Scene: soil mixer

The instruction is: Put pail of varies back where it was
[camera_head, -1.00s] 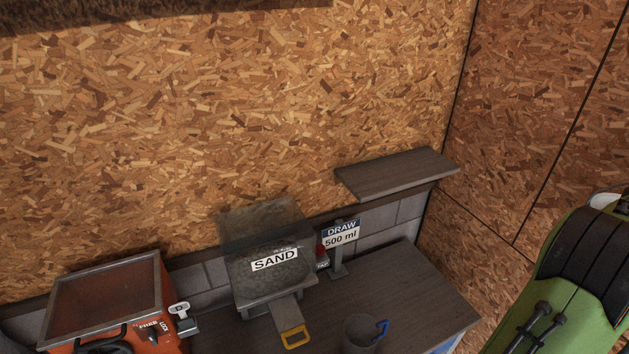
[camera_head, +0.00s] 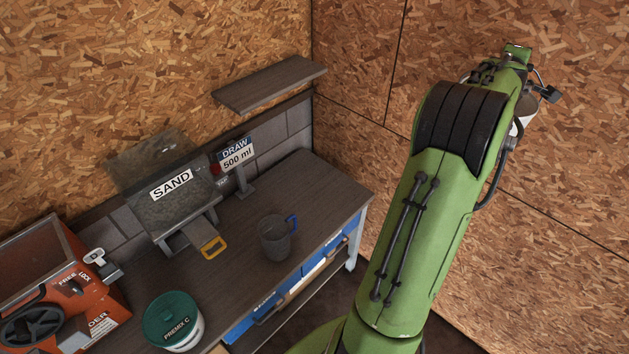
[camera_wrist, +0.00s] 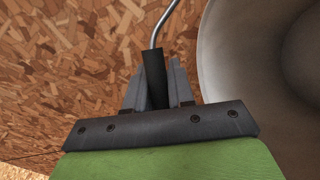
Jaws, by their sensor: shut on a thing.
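A whitish pail (camera_head: 524,112) hangs at the far right in the head view, partly hidden behind my arm. In the wrist view its pale round wall (camera_wrist: 225,60) fills the right side. My gripper (camera_wrist: 155,88) is shut on the black grip of the pail's wire handle (camera_wrist: 165,25). The pail is held in the air in front of the chipboard wall, away from the bench. No label shows on it, and its contents cannot be made out. Another pail, white with a green lid reading PREMIX C (camera_head: 172,320), stands on the bench at lower left.
The bench (camera_head: 325,195) holds a SAND hopper (camera_head: 172,205), a DRAW 500 ml sign (camera_head: 236,155), a clear jug with a blue handle (camera_head: 275,240) and an orange machine (camera_head: 75,295). An empty wall shelf (camera_head: 270,84) is above. The bench's right end is clear.

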